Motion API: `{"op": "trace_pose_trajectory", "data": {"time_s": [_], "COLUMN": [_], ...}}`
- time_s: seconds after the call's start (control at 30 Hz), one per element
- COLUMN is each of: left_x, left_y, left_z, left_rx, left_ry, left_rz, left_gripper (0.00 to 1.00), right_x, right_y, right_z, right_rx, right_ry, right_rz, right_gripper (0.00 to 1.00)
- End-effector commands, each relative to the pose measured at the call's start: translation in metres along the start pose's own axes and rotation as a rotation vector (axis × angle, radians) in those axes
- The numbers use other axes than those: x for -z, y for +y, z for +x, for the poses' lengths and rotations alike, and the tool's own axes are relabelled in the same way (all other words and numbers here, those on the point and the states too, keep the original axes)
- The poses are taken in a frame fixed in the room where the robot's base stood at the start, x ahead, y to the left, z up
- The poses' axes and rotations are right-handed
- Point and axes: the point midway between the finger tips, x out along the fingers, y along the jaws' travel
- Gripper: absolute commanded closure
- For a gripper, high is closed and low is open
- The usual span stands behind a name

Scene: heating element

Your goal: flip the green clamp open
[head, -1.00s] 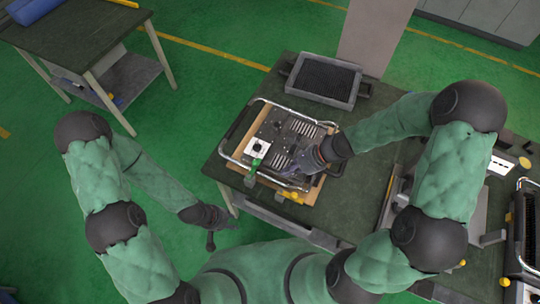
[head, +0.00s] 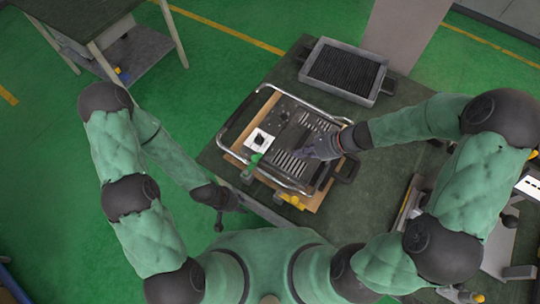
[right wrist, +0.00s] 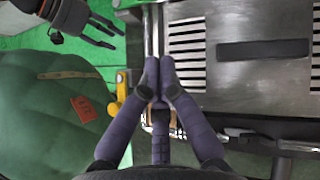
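The green clamp (head: 255,159) stands at the front left edge of the grill-like heating element (head: 290,137), beside a white square plate, in the head view. Its small size hides its exact lever angle. My right gripper (head: 307,153) is over the front right part of the element's slotted plate, to the right of the clamp and apart from it. In the right wrist view its purple fingers (right wrist: 159,66) converge with tips together, and nothing shows between them. My left gripper (head: 229,204) hangs low, left of the bench's front edge; its dark fingers (right wrist: 90,30) are spread and empty.
A yellow clamp (head: 291,200) sits at the element's front edge. A metal rail (head: 236,117) frames the element, which rests on a wooden board (head: 264,97). A grey ribbed tray (head: 345,72) stands behind. Bare bench top (head: 372,195) lies to the right.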

Motion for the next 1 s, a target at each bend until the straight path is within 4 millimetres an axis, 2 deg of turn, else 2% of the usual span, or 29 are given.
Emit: {"op": "trace_pose_trajectory", "data": {"time_s": [0.27, 0.43, 0.97, 1.0], "left_x": [0.000, 0.000, 0.001, 0.001], "left_y": [0.000, -0.001, -0.012, -0.012], "left_z": [-0.001, 0.002, 0.032, 0.033], "left_rx": [0.000, 0.000, 0.000, 0.000], "left_ry": [0.000, 0.000, 0.000, 0.000], "left_rz": [0.000, 0.000, 0.000, 0.000], "left_gripper": [0.60, 0.60, 0.60, 0.60], "right_x": [-0.001, 0.000, 0.001, -0.004], "right_y": [0.000, 0.000, 0.001, 0.000], "right_z": [-0.001, 0.009, 0.103, 0.107], "right_rx": [0.000, -0.001, -0.003, -0.001], "right_ry": [0.000, 0.000, 0.001, 0.001], "right_rz": [-0.001, -0.003, -0.002, -0.005], "right_gripper": [1.00, 1.00, 1.00, 1.00]}}
